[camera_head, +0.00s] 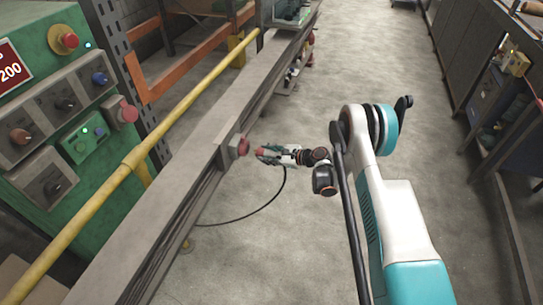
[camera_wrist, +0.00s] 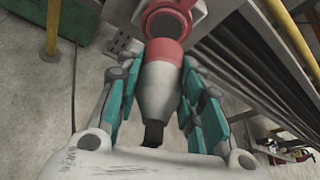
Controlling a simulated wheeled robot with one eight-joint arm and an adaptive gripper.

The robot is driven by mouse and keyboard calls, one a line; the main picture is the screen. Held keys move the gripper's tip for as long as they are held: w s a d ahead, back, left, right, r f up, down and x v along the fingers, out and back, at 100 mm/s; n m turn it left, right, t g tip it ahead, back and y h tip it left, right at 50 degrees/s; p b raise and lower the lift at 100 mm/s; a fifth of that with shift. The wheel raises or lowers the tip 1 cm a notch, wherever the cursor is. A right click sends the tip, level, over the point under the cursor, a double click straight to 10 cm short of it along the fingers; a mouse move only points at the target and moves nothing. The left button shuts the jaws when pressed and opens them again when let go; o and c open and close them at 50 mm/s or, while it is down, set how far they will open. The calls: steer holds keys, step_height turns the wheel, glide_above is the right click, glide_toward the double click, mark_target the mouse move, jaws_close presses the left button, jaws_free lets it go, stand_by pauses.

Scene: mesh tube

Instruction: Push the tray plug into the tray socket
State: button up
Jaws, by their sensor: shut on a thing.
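The tray plug (camera_wrist: 158,88) has a grey tapered body and a red collar at its front. My gripper (camera_wrist: 160,70) is shut on it, with teal fingers on both sides of the body. In the head view the plug's red end (camera_head: 260,152) points left toward the tray socket (camera_head: 239,147), with a small gap between them. The socket is a grey box with a red round mouth on the side of the long tray. In the wrist view the socket's red ring (camera_wrist: 166,18) is just beyond the collar. The exact alignment is hard to tell.
A black cable (camera_head: 262,207) hangs from the plug and curves left under the grey tray (camera_head: 150,225). A yellow rail (camera_head: 170,130) and a green control cabinet (camera_head: 60,130) stand behind the tray. The floor (camera_head: 340,60) beyond my arm is clear.

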mark_target(260, 152)
steer(key=shift+w+a, duration=0.3)
steer(key=shift+a, duration=0.5)
steer(key=shift+w+a, duration=0.3)
steer(key=shift+a, duration=0.5)
steer(key=shift+w+a+r, duration=0.1)
steer(key=shift+w+a, duration=0.05)
steer(key=shift+a, duration=0.4)
stand_by(1.1)
steer(key=o, duration=1.1)
steer(key=shift+c, duration=0.2)
steer(key=v, duration=1.2)
